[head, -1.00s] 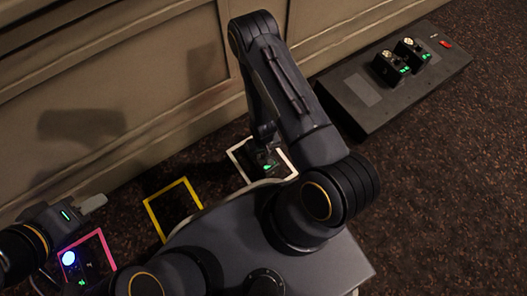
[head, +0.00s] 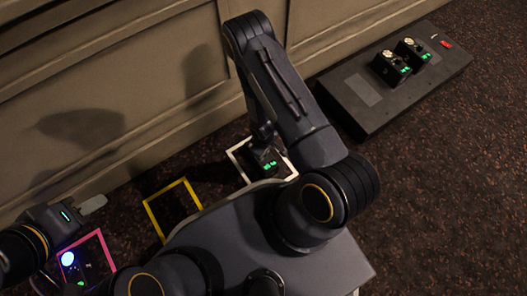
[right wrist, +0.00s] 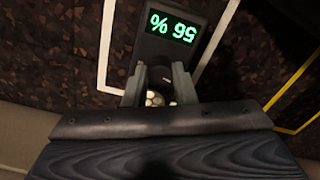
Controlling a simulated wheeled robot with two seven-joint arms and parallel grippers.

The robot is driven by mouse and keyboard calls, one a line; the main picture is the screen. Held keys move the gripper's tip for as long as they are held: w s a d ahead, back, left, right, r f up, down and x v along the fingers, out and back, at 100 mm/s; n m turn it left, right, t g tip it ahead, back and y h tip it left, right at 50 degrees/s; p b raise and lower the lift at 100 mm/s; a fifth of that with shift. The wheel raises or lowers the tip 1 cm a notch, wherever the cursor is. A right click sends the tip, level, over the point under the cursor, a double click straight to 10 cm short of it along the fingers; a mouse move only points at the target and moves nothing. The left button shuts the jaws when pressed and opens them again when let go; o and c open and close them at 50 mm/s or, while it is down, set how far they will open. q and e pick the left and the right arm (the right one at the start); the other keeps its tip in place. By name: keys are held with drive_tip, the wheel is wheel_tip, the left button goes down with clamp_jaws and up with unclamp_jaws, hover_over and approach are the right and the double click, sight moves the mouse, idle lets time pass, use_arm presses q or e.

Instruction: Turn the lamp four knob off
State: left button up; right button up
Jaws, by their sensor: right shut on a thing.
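A small black box (right wrist: 172,42) with a lit green percent display, upside down in the right wrist view, stands inside a white square outline. It also shows in the head view (head: 265,160), partly covered by my right arm. My right gripper (right wrist: 160,88) is shut on the dark knob (right wrist: 160,76) of this box, with one finger on each side. The lamp number is not readable. My left gripper (head: 92,204) is at the lower left in the head view, above the pink outline, apart from the right one. Its finger gap cannot be made out.
A second box with a glowing bluish light (head: 68,258) sits in the pink outline (head: 105,248). The yellow outline (head: 150,212) looks empty. A long black console (head: 395,95) with two small knob boxes lies at the upper right by the panelled wall (head: 110,100).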

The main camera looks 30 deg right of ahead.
idle(0.4)
drive_tip(key=o, duration=1)
wheel_tip(320, 180, up, 7)
drive_tip(key=p, duration=0.3)
drive_tip(key=shift+r+p, duration=0.3)
drive_tip(key=shift+r, duration=0.1)
drive_tip(key=shift+r, duration=0.1)
